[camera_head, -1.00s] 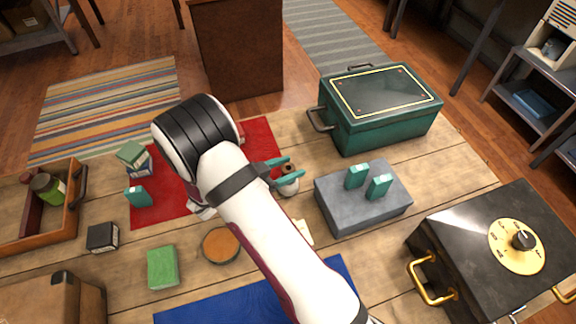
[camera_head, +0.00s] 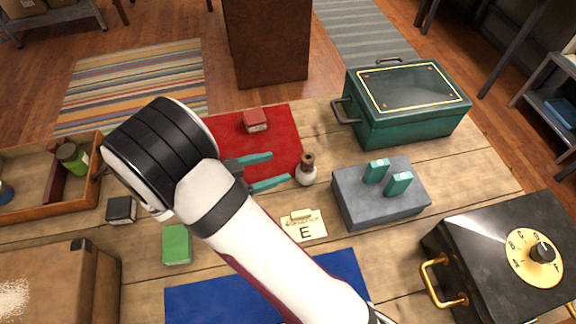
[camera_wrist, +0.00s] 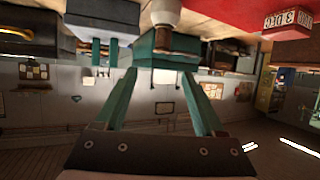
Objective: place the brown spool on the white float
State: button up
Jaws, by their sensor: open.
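The brown spool (camera_head: 307,160) sits upright on top of the white float (camera_head: 306,177), on the wooden table beside the red mat's right edge. My gripper (camera_head: 281,168) is open and empty, with its two teal fingers pointing at the spool from the left, a short gap away. In the wrist view the scene is upside down: the white float (camera_wrist: 166,12) is at the top edge, the spool (camera_wrist: 162,38) hangs just below it, and the open fingers (camera_wrist: 158,75) lie beneath with nothing between them.
A grey block with teal pegs (camera_head: 350,203) stands right of the float. A card marked E (camera_head: 304,228) lies in front. The red mat (camera_head: 270,124) carries a red box (camera_head: 255,119). A teal chest (camera_head: 400,128) is behind, a black box (camera_head: 470,250) at front right.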

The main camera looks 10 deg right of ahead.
jog(key=s+d+r+n+g+y, duration=0.1)
jog(key=s+d+r+g+y, duration=0.1)
jog(key=s+d+r+g, duration=0.3)
jog(key=s+d+r+g+y, duration=0.2)
jog(key=s+d, duration=0.1)
jog(key=s, duration=0.4)
jog(key=s+a+r+n+t+y, duration=0.1)
jog(key=s+a+r+n+y, duration=0.1)
jog(key=s+a+n+y, duration=0.4)
jog(key=s+y, duration=0.4)
jog(key=shift+s+a+r+n+t, duration=0.3)
jog(key=shift+s+n+t, duration=0.1)
